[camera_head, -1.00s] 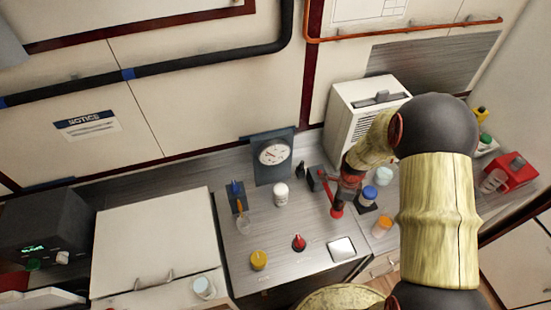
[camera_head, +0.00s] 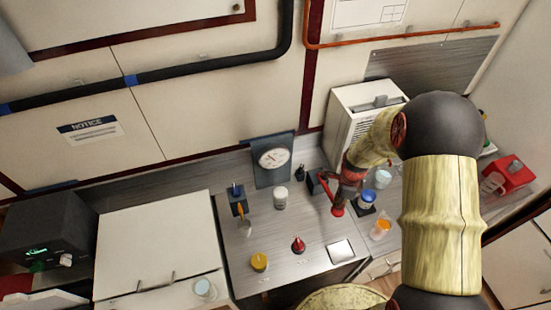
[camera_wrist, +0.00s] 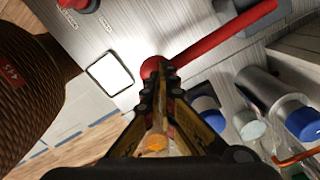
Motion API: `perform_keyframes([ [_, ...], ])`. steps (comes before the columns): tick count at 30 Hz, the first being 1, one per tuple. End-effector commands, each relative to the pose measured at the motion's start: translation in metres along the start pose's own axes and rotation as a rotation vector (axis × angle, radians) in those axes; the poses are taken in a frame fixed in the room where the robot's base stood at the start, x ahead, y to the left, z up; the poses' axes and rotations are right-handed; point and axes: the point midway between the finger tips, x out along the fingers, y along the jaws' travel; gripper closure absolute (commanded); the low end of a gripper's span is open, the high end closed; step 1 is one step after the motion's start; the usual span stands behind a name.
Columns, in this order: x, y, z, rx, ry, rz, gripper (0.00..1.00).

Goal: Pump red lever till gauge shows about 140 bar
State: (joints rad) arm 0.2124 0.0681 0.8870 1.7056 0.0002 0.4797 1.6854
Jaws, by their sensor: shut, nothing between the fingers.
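The red lever (camera_head: 327,190) stands on the steel counter, with a round red knob (camera_head: 338,211) at its near end. In the wrist view, the red rod (camera_wrist: 222,37) runs from the knob (camera_wrist: 151,67) to the upper right. My gripper (camera_head: 346,196) is beside the knob in the head view. In the wrist view, its fingertips (camera_wrist: 160,76) are shut and empty, overlapping the knob's near side; I cannot tell whether they touch it. The round white gauge (camera_head: 273,158) is on a dark upright plate behind the counter; its numbers are too small to read.
A white cup (camera_head: 280,198), red dial (camera_head: 298,245), yellow knob (camera_head: 259,262) and white square plate (camera_head: 341,250) are left of or near the lever. A blue-lidded jar (camera_head: 367,197) and an orange-topped jar (camera_head: 381,228) stand close on its right.

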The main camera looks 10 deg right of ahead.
Motion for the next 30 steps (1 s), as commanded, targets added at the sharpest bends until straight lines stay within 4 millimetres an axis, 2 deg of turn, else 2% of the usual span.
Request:
perform_keyframes([
  [15, -0.043, 0.001, 0.0, 0.0, 0.0, 0.001, 1.0],
  [30, -0.043, 0.001, 0.0, 0.0, 0.0, 0.001, 1.0],
])
